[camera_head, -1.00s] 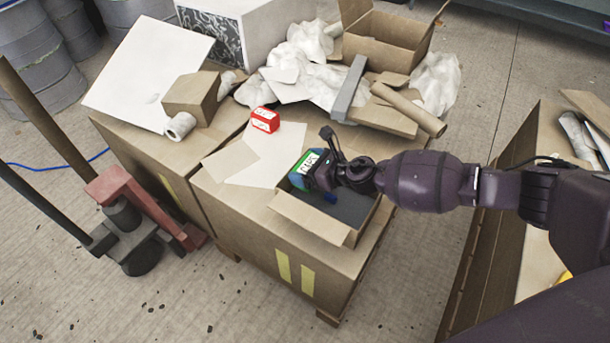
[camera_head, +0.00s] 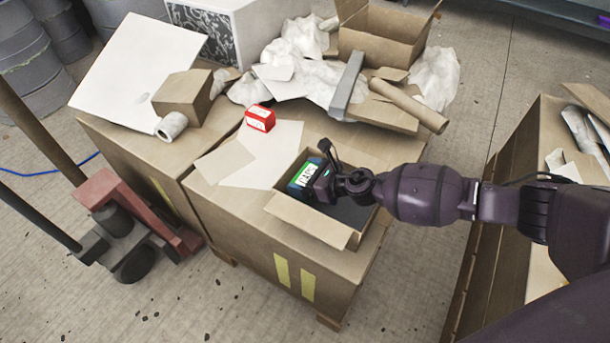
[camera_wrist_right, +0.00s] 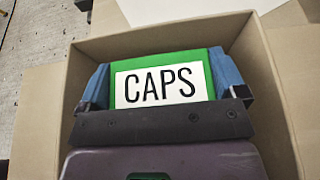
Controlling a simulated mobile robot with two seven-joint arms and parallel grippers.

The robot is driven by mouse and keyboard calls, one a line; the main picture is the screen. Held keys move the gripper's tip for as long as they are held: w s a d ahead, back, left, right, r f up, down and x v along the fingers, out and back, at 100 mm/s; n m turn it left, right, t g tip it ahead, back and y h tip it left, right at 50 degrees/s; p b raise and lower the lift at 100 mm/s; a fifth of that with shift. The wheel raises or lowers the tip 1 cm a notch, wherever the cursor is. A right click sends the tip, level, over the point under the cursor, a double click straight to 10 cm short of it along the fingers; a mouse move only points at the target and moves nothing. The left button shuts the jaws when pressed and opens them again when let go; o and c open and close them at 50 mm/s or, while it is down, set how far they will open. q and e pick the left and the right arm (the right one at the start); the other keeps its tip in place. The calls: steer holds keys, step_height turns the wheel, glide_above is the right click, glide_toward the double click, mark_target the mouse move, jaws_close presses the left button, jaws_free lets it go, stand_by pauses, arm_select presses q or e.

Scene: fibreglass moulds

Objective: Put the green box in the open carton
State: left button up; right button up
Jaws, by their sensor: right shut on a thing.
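The green box (camera_head: 303,174), with a white "CAPS" label, is between the blue fingers of my right gripper (camera_head: 308,180). In the right wrist view the green box (camera_wrist_right: 160,60) shows with a finger on each side, and the gripper (camera_wrist_right: 163,84) is shut on it. The open carton (camera_head: 312,219) stands on the big cardboard-covered load. Its walls (camera_wrist_right: 275,85) surround the box on the sides and back in the wrist view. The box is inside the carton's opening; whether it touches the bottom is hidden. My left gripper is not in view.
A red box (camera_head: 260,118) lies on flat paper left of the carton. Behind are a grey bar (camera_head: 347,85), a cardboard tube (camera_head: 408,104), crumpled white wrapping and another open carton (camera_head: 385,35). A large crate (camera_head: 500,185) stands to the right.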

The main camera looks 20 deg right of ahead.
steer(key=shift+s+f, duration=0.15)
steer(key=shift+f, duration=0.25)
steer(key=o, duration=0.6)
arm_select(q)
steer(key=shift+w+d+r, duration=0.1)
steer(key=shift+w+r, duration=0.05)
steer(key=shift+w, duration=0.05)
arm_select(e)
steer(key=shift+o, duration=0.6)
steer(key=shift+s+f, duration=0.1)
steer(key=shift+f, duration=0.1)
steer(key=shift+r, duration=0.5)
steer(key=p+v, duration=0.1)
steer(key=v, duration=0.4)
steer(key=r+p+v, duration=0.1)
steer(key=v, duration=0.4)
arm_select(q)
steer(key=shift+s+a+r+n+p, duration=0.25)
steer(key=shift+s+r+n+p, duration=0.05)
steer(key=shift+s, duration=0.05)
arm_select(e)
steer(key=shift+v, duration=0.8)
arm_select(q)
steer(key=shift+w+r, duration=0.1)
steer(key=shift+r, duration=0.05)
arm_select(e)
steer(key=shift+d, duration=0.1)
